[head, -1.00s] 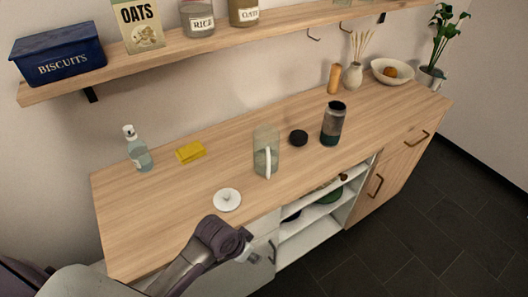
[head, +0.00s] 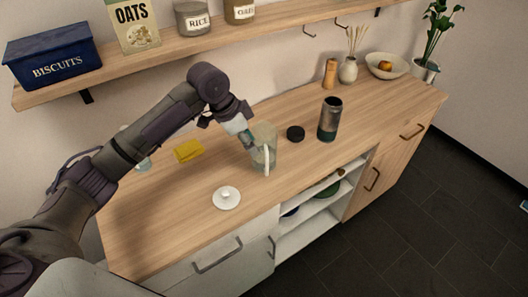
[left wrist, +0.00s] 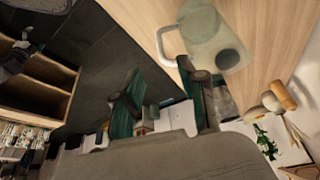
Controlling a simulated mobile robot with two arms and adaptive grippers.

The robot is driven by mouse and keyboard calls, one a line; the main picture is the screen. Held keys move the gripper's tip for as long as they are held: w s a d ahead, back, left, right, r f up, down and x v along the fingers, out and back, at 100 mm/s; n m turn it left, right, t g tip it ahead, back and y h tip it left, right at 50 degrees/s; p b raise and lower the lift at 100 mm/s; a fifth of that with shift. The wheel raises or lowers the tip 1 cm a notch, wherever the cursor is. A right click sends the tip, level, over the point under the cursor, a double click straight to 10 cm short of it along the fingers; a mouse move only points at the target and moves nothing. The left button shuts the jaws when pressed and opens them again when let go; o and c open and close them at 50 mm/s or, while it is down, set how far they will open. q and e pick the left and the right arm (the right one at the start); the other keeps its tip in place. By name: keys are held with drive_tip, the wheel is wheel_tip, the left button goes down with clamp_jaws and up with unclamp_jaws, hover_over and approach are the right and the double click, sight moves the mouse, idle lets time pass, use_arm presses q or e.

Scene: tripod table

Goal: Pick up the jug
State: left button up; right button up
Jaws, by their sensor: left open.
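The jug (head: 268,135) is a translucent greenish vessel with a white handle, upright on the wooden counter (head: 180,230). My left gripper (head: 252,146) is open at the jug's left side in the head view, its tips overlapping the jug's outline. In the left wrist view the jug (left wrist: 208,38) and its pale handle lie beyond the fingers, above and right of the gap. The left gripper (left wrist: 163,82) shows two dark green fingers apart, with nothing held between them. Whether a finger touches the jug cannot be told. My right gripper is not in view.
A white knobbed lid (head: 227,198) lies in front of the jug. A black lid (head: 295,134) and a dark jar (head: 330,119) stand to its right. A yellow sponge (head: 188,151) and a bottle (head: 143,161), partly behind my arm, are left. A shelf (head: 165,54) runs above.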

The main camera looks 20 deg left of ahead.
use_arm(q)
hover_over(267, 166)
drive_tip(key=a, duration=0.2)
wheel_tip(267, 166, down, 6)
drive_tip(key=x, duration=0.1)
drive_tip(key=p+x, duration=0.1)
drive_tip(key=x, duration=0.3)
drive_tip(key=shift+s+d+f+p, duration=0.1)
drive_tip(key=shift+s+p, duration=0.2)
drive_tip(key=shift+p, duration=0.1)
drive_tip(key=shift+f, duration=0.25)
clamp_jaws()
drive_tip(key=shift+r, duration=0.1)
